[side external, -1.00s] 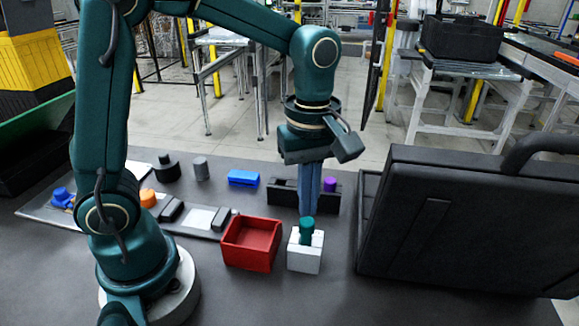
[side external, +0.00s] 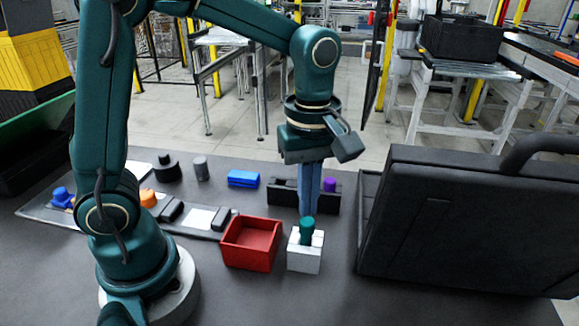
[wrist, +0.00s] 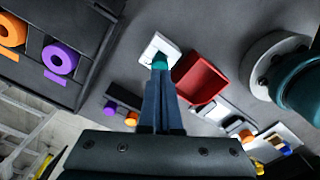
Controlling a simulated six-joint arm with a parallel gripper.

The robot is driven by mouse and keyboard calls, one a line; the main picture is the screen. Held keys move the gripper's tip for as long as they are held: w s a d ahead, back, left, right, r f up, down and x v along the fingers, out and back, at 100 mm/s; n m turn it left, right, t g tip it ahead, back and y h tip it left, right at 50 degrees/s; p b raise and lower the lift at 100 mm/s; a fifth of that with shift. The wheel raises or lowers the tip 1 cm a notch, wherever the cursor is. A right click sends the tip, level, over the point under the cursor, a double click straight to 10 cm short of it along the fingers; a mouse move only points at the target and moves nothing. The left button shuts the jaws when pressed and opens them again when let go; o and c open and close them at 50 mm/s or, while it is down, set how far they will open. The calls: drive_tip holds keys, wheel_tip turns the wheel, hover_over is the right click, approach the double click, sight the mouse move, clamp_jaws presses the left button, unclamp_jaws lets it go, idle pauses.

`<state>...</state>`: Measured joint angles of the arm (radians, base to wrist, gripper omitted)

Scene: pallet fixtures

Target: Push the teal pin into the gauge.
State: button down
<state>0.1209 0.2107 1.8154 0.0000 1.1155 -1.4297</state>
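The teal pin (side external: 306,232) stands upright in the top of the white gauge block (side external: 304,259), with much of its length showing above it. It also shows in the wrist view (wrist: 160,62), just past my fingertips, over the white gauge (wrist: 152,45). My gripper (side external: 311,212) points straight down, its blue fingers together with no clear gap between them. The fingertips are at the top of the pin, over or just behind it; I cannot tell whether they touch. The bottom of the pin is hidden in the gauge.
A red open bin (side external: 250,246) stands close to the left of the gauge. A large black case (side external: 450,225) stands to the right. Behind are a dark holder (side external: 283,193) with a purple pin (side external: 329,184) and a blue block (side external: 243,178). The table in front is clear.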

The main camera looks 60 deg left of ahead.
sight(307, 221)
drive_tip(key=shift+f, duration=0.15)
idle(0.5)
drive_tip(key=shift+f, duration=0.35)
drive_tip(key=shift+f, duration=0.35)
idle(0.3)
wheel_tip(307, 221, up, 8)
idle(1.0)
idle(0.3)
